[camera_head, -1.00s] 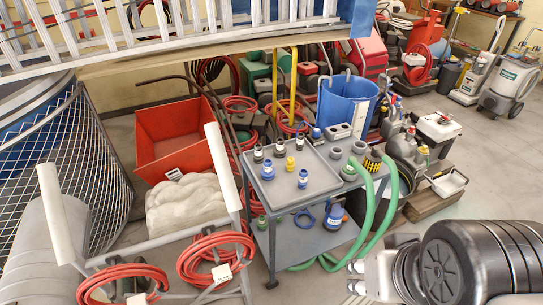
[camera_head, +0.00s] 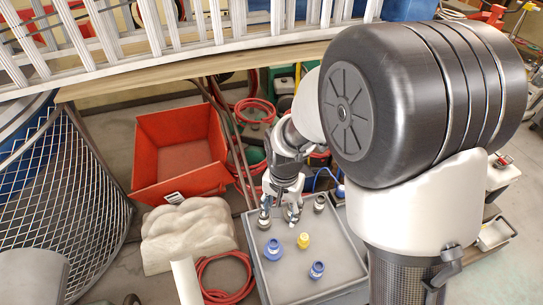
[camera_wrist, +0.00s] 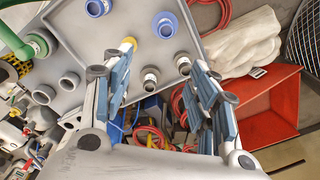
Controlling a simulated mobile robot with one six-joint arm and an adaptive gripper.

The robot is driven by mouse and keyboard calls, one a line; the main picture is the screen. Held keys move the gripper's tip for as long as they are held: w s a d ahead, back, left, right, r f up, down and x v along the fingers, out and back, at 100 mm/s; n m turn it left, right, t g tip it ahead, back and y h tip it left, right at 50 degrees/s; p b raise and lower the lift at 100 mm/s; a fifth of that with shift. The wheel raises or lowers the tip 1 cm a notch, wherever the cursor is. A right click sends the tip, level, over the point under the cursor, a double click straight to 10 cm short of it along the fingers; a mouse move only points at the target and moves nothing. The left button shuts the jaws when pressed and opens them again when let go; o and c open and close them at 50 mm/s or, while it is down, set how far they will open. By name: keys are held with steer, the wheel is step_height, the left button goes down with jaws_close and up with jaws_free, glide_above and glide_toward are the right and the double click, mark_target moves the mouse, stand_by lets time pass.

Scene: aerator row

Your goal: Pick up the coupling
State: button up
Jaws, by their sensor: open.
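Several couplings stand upright on a grey tray (camera_head: 340,250). Dark ones with pale bands form the back row: a left one (camera_head: 264,220), one at my gripper, and a right one (camera_head: 320,203). In front are a large blue coupling (camera_head: 273,250), a yellow one (camera_head: 303,240) and a smaller blue one (camera_head: 317,270). My gripper (camera_head: 279,208) is open above the back row, with nothing held. In the wrist view, a banded coupling (camera_wrist: 150,77) and another (camera_wrist: 183,65) show between the spread fingers. Which coupling is meant cannot be told.
A red bin (camera_head: 180,150) and a lumpy pale sack (camera_head: 185,235) are left of the cart. A wooden shelf (camera_head: 200,75) bearing a ladder crosses behind. Red hoses (camera_head: 225,275) lie coiled on the floor.

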step_height(320, 180, down, 4)
steer(key=a, duration=0.2)
steer(key=b, duration=0.2)
glide_above(274, 243)
steer(key=shift+m+g, duration=0.3)
steer(key=shift+m, duration=0.1)
steer(key=f, duration=1.2)
steer(key=shift+s, duration=0.2)
steer(key=shift+w+f+b, duration=0.15)
steer(key=shift+f+b, duration=0.4)
steer(key=shift+f, duration=0.9)
steer(key=shift+w+f+b, duration=0.1)
steer(key=shift+f+b, duration=0.4)
steer(key=shift+f, duration=0.9)
steer(key=shift+c, duration=0.4)
jaws_close()
